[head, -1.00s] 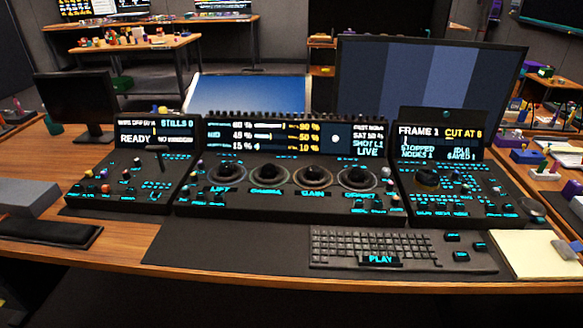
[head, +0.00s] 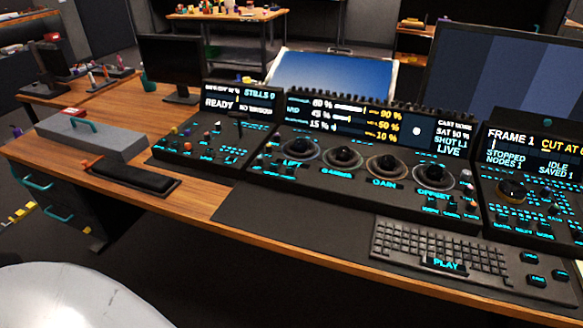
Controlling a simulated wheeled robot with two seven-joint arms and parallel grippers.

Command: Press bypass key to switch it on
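A black control panel stands on the wooden desk in three sections. The left section (head: 190,163) has a small screen reading READY, coloured knobs and small cyan-lit keys. The middle section (head: 300,180) has a wide screen and several black trackballs in rings, with keys beside them. The right section (head: 535,222) has a screen reading FRAME 1 and more lit keys, and is partly cut off by the right edge. The small key labels are too blurred to read, so I cannot tell which is the bypass key. Neither gripper is in view.
A keyboard (head: 400,246) with a PLAY label lies at the front right of the desk (head: 188,205). A black pad (head: 138,180) and a grey box with a cyan handle (head: 92,142) lie at the left. Monitors (head: 172,62) stand behind. Bare desk lies left of the keyboard.

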